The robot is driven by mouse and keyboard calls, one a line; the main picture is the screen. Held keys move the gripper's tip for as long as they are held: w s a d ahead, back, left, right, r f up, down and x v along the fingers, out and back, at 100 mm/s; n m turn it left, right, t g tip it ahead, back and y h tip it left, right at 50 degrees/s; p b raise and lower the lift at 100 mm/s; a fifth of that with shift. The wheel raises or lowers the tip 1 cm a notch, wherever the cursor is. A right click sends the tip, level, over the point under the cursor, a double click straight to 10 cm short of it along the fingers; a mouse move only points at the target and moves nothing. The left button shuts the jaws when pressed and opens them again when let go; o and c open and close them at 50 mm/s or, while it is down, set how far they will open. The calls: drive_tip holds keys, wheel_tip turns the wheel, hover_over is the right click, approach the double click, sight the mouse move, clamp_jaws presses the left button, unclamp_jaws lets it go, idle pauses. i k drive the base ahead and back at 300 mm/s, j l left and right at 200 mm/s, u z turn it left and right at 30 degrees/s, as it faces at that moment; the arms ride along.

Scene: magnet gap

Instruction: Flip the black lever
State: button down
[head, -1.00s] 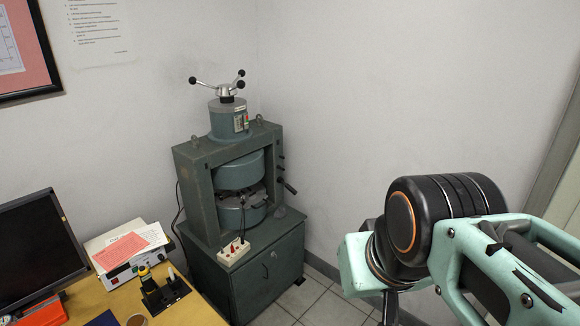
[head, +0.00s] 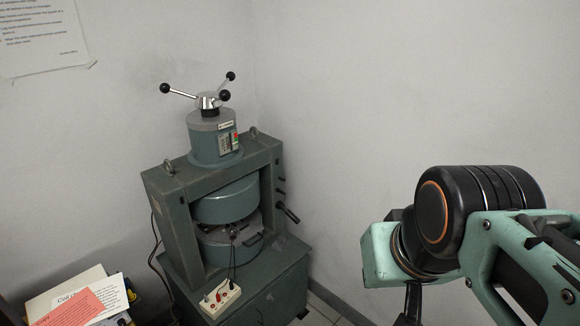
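The grey-green magnet machine (head: 158,190) stands in the corner, with a round upper pole (head: 228,200) above a lower one and a gap between. A black lever (head: 288,212) sticks out from its right side, angled down to the right. A three-armed silver handle with black balls (head: 209,100) tops the machine. My arm is at the right, apart from the machine and nearer to me. Only a dark part below my wrist, perhaps my gripper (head: 410,306), shows at the bottom edge. Its fingertips cannot be made out, nor whether it holds anything.
A white terminal box (head: 220,299) with red plugs and leads sits on the machine's cabinet in front. Papers and a pink sheet (head: 80,306) lie at the lower left. Walls close in the corner behind. The space between my arm and the machine looks clear.

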sight(288, 213)
drive_tip(key=i+u, duration=0.3)
drive_tip(key=i, duration=0.2)
drive_tip(key=i+u, duration=0.3)
drive_tip(key=i, duration=0.2)
drive_tip(key=i+u, duration=0.25)
drive_tip(key=i, duration=0.25)
